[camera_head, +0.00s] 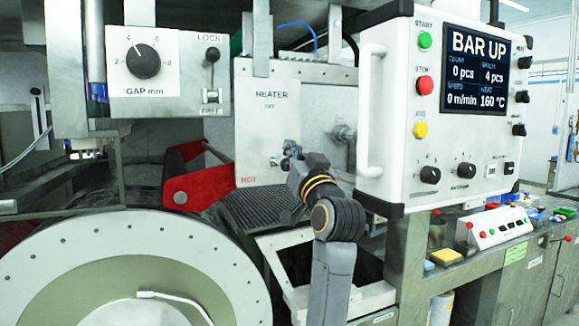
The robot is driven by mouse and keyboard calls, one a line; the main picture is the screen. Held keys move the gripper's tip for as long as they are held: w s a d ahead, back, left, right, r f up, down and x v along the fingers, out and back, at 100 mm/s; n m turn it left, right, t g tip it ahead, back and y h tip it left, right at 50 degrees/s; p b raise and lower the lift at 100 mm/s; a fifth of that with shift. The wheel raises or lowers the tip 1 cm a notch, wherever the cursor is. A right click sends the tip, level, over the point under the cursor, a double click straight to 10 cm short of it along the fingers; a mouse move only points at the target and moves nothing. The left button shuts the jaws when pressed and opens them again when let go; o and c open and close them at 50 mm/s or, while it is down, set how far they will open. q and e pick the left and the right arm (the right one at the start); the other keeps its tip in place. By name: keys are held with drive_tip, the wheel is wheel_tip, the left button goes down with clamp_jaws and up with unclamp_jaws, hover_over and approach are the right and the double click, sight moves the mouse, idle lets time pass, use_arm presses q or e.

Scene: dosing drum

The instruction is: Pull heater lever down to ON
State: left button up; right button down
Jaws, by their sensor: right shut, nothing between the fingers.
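The white heater panel (262,110) stands in the middle of the view, with the label HEATER and a smaller word below it that looks like OFF. A red HOT mark is at its lower left. My right gripper (289,149) is shut and empty, in front of the panel's lower right part. The heater lever cannot be made out clearly; the gripper covers that part of the panel. Whether the fingers touch the lever I cannot tell. My left gripper is not in view.
A control box (400,100) with buttons, a screen reading BAR UP and 160 °C, and a white handle (371,110) is close on the right. A red bracket (200,188) is left of the panel. A large drum (130,270) fills the lower left.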

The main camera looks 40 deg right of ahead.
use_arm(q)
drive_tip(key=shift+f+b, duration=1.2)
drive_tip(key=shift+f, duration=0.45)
use_arm(e)
drive_tip(key=shift+s+f+t, duration=0.2)
drive_tip(key=shift+f+t, duration=0.05)
drive_tip(key=shift+f, duration=0.35)
drive_tip(key=shift+s+f+t, duration=0.15)
drive_tip(key=shift+f+t, duration=0.1)
drive_tip(key=shift+f, duration=0.3)
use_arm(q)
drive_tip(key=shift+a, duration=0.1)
use_arm(e)
drive_tip(key=shift+a+f, duration=0.1)
drive_tip(key=shift+f, duration=0.05)
drive_tip(key=v, duration=1.2)
